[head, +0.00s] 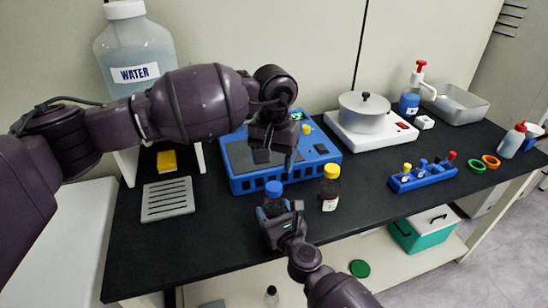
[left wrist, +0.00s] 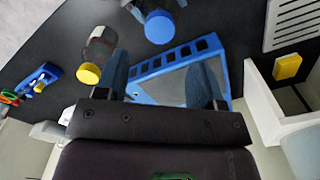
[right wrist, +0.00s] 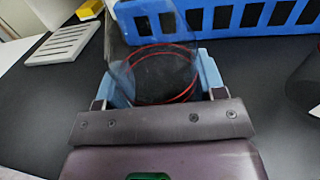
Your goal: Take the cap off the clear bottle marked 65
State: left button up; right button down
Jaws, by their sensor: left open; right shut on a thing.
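A clear bottle with a blue cap (head: 273,189) stands near the front of the black bench. My right gripper (head: 277,212) is shut around its body; the right wrist view shows the clear bottle (right wrist: 155,72) with red rings between the blue fingers. No number can be read on it. The blue cap shows from above in the left wrist view (left wrist: 158,27) and sits on the bottle. My left gripper (head: 270,158) is open and empty, above and behind the bottle, over the blue device. In its own view the fingers (left wrist: 161,85) are apart from the cap.
The blue device (head: 245,183) is just behind. A slotted grey plate (head: 168,199) lies left, a blue tube rack (head: 423,178) right. A pot (head: 363,113) stands on a white hot plate.

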aim_at(274, 186)
pick_arm(q)
jog(key=shift+m, duration=0.6)
jog(key=shift+f, duration=4)
